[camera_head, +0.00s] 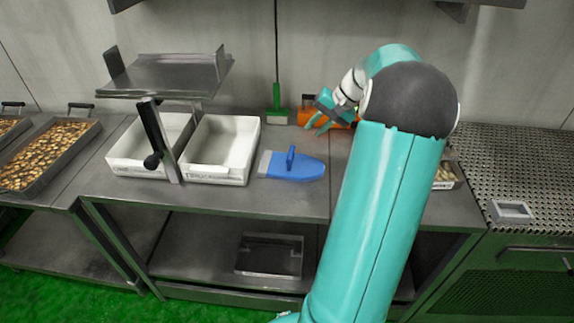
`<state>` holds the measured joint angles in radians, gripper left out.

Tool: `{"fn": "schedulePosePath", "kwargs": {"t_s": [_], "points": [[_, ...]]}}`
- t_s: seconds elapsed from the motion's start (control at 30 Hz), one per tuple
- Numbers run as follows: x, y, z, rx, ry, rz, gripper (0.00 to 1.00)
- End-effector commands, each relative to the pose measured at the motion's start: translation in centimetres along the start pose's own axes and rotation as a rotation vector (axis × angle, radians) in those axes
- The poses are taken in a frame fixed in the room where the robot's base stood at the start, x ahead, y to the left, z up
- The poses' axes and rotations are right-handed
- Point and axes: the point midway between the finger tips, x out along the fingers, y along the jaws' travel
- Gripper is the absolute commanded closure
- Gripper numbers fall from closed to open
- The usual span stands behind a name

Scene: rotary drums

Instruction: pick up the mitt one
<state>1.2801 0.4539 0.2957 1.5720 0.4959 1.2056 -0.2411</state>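A blue mitt-shaped item (300,168) with a pale grey cuff and an upright thumb-like part lies on the steel counter (240,199), right of the white bins. My gripper (317,125) is at the back of the counter, above and slightly right of the blue mitt in the picture, and apart from it. Its teal fingers look spread, with nothing seen between them. An orange item (342,124) lies just behind or beside the fingers; I cannot tell whether they touch it. My arm hides part of the counter to the right.
Two white bins (246,150) stand left of the mitt, under a raised steel shelf (165,77). A green-handled scraper (277,115) is at the back wall. A tray of brown pieces (47,155) is far left. A perforated surface (530,165) is at right.

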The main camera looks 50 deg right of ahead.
Motion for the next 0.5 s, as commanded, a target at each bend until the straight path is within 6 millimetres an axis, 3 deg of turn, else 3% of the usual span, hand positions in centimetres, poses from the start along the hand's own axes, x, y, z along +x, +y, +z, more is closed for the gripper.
{"fn": "schedulePosePath", "kwargs": {"t_s": [0.3,0.5], "points": [[5.8,-0.1,0.0,0.0,-0.005,-0.002,0.77],[8.4,-0.3,0.0,-0.002,-0.003,-0.001,0.77]]}}
